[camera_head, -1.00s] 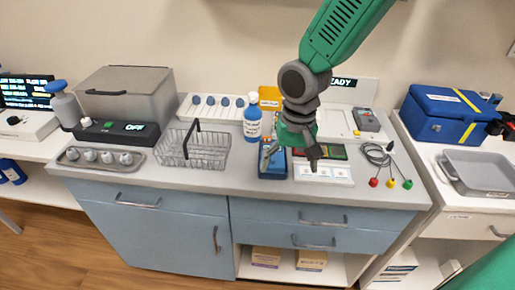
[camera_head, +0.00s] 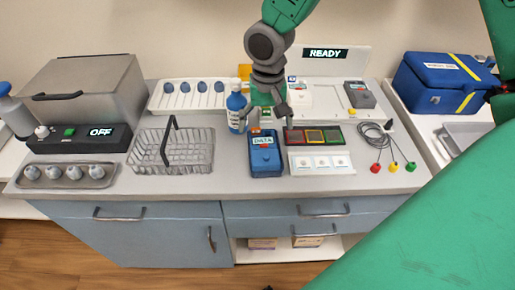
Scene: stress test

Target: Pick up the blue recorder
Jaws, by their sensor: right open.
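The blue recorder (camera_head: 265,160) is a small blue box with a white "DATA" label. It lies on the grey countertop (camera_head: 228,192), near the middle of the picture. My right gripper (camera_head: 267,120) hangs from the top of the picture with its fingers spread. It is open and empty, just beyond the recorder's far end in the picture; I cannot tell whether it touches the recorder. My left gripper is not in view.
A blue bottle (camera_head: 236,108) stands close left of the gripper, and a wire basket (camera_head: 190,155) farther left. A tray of coloured blocks (camera_head: 314,136) and white cards (camera_head: 320,163) lie right of the recorder. Cables with coloured ends (camera_head: 376,150) lie farther right.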

